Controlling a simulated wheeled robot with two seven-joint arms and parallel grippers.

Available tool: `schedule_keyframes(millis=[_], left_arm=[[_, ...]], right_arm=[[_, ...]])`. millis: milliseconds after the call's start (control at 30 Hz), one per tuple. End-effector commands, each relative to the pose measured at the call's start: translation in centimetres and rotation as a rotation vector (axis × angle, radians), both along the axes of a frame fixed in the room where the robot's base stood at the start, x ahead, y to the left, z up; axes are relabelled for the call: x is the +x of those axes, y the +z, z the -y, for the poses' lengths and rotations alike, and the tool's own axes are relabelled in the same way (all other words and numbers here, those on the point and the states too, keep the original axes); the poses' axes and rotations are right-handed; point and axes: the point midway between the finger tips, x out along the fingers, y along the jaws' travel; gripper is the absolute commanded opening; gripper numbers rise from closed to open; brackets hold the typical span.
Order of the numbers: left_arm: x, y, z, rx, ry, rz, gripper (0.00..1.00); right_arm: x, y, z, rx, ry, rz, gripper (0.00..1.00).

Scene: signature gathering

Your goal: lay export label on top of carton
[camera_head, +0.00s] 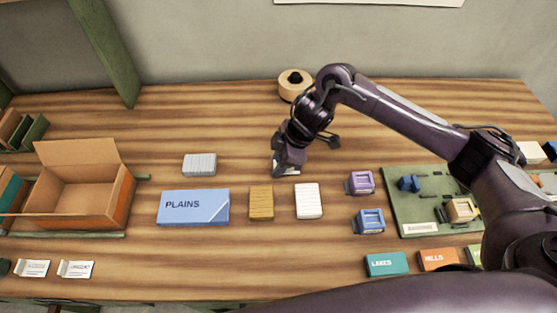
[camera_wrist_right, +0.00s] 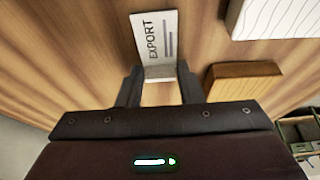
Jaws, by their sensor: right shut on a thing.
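My right gripper (camera_head: 286,168) is over the back middle of the table, in front of the tape roll. It is shut on the export label (camera_wrist_right: 157,38), a white card with "EXPORT" printed on it. The label's lower end sits between the fingertips (camera_wrist_right: 158,82). In the head view only a small white part of the label shows beside the gripper. The likely carton is an open brown cardboard box (camera_head: 80,153) at the left, its back flap raised and its inside looking empty. My right gripper is well to the right of it. My left gripper is out of view.
A blue "PLAINS" box (camera_head: 194,207), a grey stack (camera_head: 200,165), a tan block (camera_head: 261,203) and a white block (camera_head: 309,201) stand mid-table. Two stamps, purple (camera_head: 360,182) and blue (camera_head: 369,221), are right of these. A tape roll (camera_head: 295,84) is behind.

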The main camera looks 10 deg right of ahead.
Motion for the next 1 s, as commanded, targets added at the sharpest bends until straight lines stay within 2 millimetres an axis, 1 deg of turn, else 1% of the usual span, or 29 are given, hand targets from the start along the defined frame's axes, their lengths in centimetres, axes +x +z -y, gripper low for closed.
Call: schedule_keyframes(millis=[133,167,300,567,700,767,867,1000], left_arm=[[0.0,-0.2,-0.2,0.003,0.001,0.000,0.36],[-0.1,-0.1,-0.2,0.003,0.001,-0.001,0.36],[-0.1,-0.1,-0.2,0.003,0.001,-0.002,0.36],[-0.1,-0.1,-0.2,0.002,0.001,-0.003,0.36],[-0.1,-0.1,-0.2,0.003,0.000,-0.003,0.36],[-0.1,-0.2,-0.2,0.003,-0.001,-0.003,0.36],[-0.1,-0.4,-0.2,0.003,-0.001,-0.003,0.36],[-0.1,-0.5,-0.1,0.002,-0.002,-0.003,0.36]], right_arm=[[0.0,-0.4,0.0,0.000,0.000,-0.001,0.12],[0.0,-0.3,0.0,0.000,0.000,-0.001,0.36],[0.0,-0.3,0.0,0.000,0.000,0.000,0.54],[0.0,-0.2,0.0,0.000,0.000,0.000,0.55],[0.0,0.5,0.2,0.001,-0.001,0.002,0.55],[0.0,1.2,0.5,0.000,0.000,0.002,0.55],[-0.1,3.0,1.3,0.000,-0.001,0.005,0.55],[-0.4,6.0,2.5,-0.001,0.000,0.006,0.55]])
